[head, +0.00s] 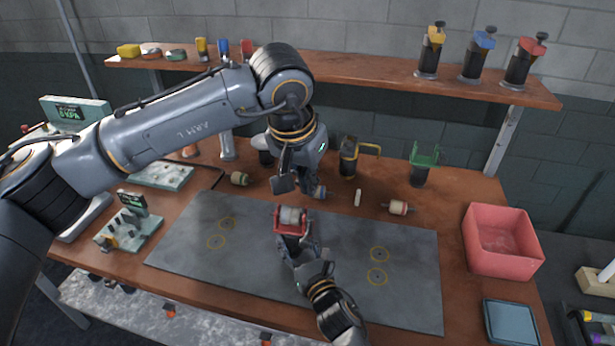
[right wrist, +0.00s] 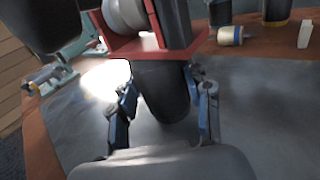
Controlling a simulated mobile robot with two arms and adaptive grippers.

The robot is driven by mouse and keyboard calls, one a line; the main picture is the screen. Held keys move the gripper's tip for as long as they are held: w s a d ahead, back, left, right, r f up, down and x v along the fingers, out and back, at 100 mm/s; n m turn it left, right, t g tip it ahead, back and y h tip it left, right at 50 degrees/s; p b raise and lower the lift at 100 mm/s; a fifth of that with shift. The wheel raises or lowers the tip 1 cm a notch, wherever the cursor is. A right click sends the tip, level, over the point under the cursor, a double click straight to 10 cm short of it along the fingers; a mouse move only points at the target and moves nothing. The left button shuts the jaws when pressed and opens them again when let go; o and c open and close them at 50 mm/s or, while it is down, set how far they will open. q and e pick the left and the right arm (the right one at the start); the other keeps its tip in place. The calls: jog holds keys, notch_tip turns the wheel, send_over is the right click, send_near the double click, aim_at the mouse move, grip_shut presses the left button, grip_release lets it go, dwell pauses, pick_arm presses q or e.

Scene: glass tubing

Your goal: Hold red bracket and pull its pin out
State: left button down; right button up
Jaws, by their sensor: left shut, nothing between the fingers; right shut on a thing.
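The red bracket (head: 280,229) is a U-shaped frame on a black handle, with a pale grey roller (head: 292,216) between its sides. It stands above the grey mat, and the bracket also shows at the top of the right wrist view (right wrist: 130,46). My right gripper (head: 297,249) is shut on the black handle (right wrist: 163,90) below the bracket, one finger on each side. My left gripper (head: 297,188) is shut and empty, just above and behind the bracket, apart from it in the head view. I cannot make out the bracket's pin.
The grey mat (head: 190,245) has free room on both sides. Behind it stand a yellow bracket (head: 349,155), a green bracket (head: 421,160) and loose rollers (head: 399,207). A pink bin (head: 500,240) is at the right. Instruments (head: 130,225) stand at the left.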

jog(key=o, duration=1.6)
